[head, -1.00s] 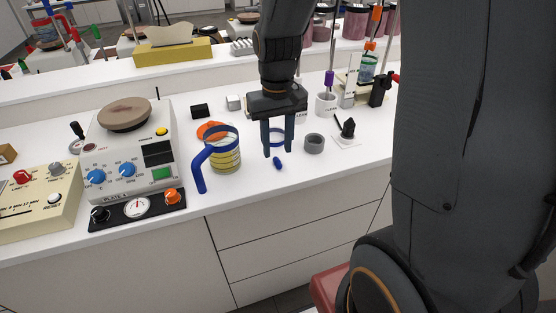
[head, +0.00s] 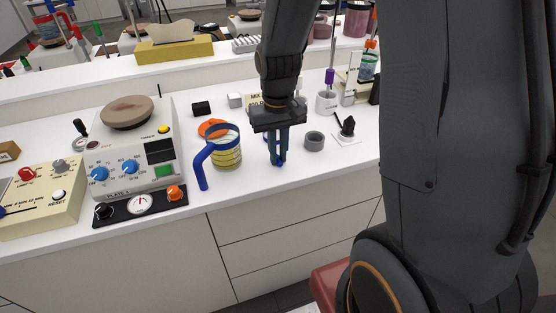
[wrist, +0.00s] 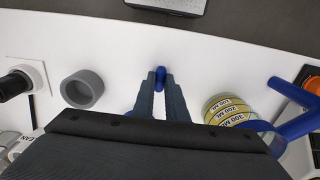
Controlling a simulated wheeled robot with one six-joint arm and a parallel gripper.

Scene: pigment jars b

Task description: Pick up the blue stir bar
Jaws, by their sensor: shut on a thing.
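The blue stir bar (wrist: 160,76) is a small blue capsule between my fingertips in the wrist view. In the head view it is mostly hidden by the fingers. My gripper (head: 279,162) is shut on it, with the fingers pointing down at the white bench top. I cannot tell whether the bar still touches the bench.
A jug with a blue rim and handle (head: 202,168) stands just left of my gripper, and a grey ring (head: 314,141) lies to the right. A hotplate (head: 110,170) with knobs stands further left. The bench's front edge is close, with clear white surface before it.

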